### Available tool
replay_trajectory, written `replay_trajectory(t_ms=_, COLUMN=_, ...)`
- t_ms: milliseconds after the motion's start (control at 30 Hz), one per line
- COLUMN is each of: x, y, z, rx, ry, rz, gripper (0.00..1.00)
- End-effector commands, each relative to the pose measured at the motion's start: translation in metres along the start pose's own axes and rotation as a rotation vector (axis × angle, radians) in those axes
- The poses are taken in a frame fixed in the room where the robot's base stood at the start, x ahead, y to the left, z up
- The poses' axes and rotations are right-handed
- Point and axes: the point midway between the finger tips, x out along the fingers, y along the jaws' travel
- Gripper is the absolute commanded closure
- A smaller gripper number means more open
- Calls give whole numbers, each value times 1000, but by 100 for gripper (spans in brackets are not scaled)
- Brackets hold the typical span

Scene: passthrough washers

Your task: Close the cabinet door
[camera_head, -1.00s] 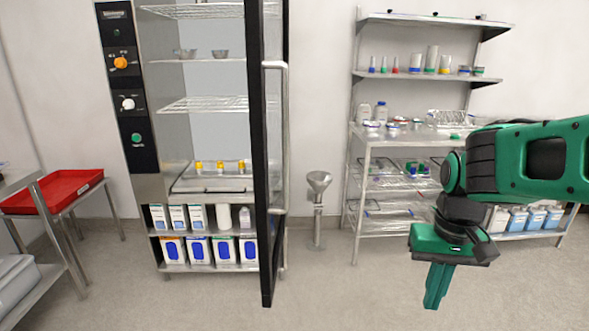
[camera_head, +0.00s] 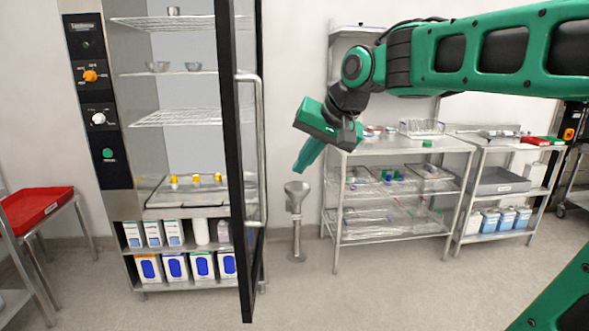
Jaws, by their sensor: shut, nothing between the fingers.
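The tall steel cabinet (camera_head: 108,191) stands left of centre, with dark control panels on its left side. Its black-framed door (camera_head: 231,130) stands wide open, hinged on the right and swung out toward me, seen nearly edge-on. A silver vertical handle (camera_head: 262,150) is on the door's right-facing side. My green gripper (camera_head: 304,163) is shut and empty. It hangs to the right of the handle in the picture, pointing down and left, with a clear gap to the door.
A steel pedestal (camera_head: 297,215) stands on the floor right of the door. Steel shelving (camera_head: 400,150) with labware is at the right. A red tray (camera_head: 38,205) rests on a cart at the left. The floor before the door is clear.

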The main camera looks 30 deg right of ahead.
Motion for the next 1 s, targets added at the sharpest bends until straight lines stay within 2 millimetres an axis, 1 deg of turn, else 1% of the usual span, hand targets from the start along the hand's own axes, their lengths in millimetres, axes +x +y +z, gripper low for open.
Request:
replay_trajectory(t_ms=100, x=22, y=2, z=1, rx=2, ry=-5, rz=3, gripper=100)
replay_trajectory(t_ms=433, x=83, y=3, z=1, rx=2, ry=-3, rz=5, gripper=100)
replay_trajectory(t_ms=500, x=86, y=-9, z=0, rx=-1, ry=-1, rz=3, gripper=100)
replay_trajectory(t_ms=700, x=96, y=-27, z=0, rx=1, ry=0, rz=3, gripper=100)
replay_trajectory(t_ms=800, x=98, y=-31, z=0, rx=2, ry=0, rz=3, gripper=100)
replay_trajectory(t_ms=1000, x=98, y=-33, z=0, rx=2, ry=1, rz=4, gripper=100)
